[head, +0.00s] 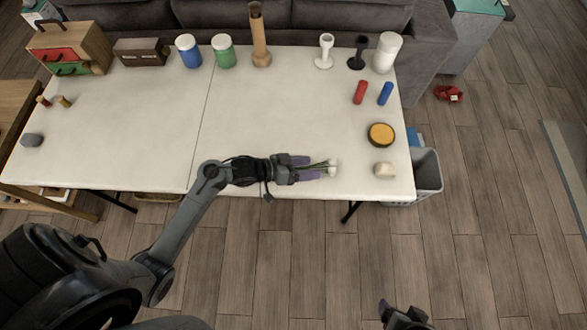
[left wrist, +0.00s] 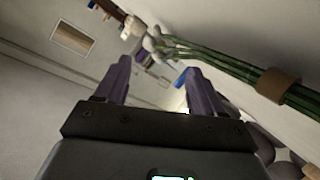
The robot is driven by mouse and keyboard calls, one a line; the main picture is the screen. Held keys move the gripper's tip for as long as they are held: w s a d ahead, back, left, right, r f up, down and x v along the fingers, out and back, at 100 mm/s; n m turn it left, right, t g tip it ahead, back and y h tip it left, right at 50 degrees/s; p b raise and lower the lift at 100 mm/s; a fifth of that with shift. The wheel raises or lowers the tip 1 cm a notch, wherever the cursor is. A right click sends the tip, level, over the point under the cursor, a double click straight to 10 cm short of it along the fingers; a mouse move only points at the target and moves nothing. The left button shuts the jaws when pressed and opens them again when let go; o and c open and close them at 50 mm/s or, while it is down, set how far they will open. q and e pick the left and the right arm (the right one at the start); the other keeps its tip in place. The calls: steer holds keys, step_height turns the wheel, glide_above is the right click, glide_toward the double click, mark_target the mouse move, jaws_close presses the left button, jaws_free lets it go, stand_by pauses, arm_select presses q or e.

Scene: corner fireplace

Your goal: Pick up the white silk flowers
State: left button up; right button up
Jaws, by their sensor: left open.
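The white silk flowers (head: 332,168) lie near the front edge of the white table, with pale heads and thin green stems. In the left wrist view the green stems (left wrist: 215,58) run up to the pale heads, with a brown band around the stems. My left gripper (head: 314,168) is open, its purple fingers pointing right along the table. In the head view the stems show in the gap between its fingertips. In the left wrist view the stems pass beyond the fingertips (left wrist: 157,66); contact cannot be told. My right gripper (head: 392,308) shows only partly at the bottom edge, away from the table.
The white table (head: 270,110) is clear in its middle. Red (head: 360,92) and blue (head: 385,94) cylinders lie behind. Jars and a tall brown vase (head: 258,40) stand along the back.

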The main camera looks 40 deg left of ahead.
mark_target(322, 164)
arm_select(q)
steer(key=shift+w+d+f, duration=0.3)
steer(key=shift+w, duration=0.3)
steer(key=shift+b+x, duration=0.85)
steer(key=shift+x, duration=1.4)
steer(key=shift+w+a+r, duration=0.1)
steer(key=c, duration=0.8)
steer(key=shift+r, duration=0.15)
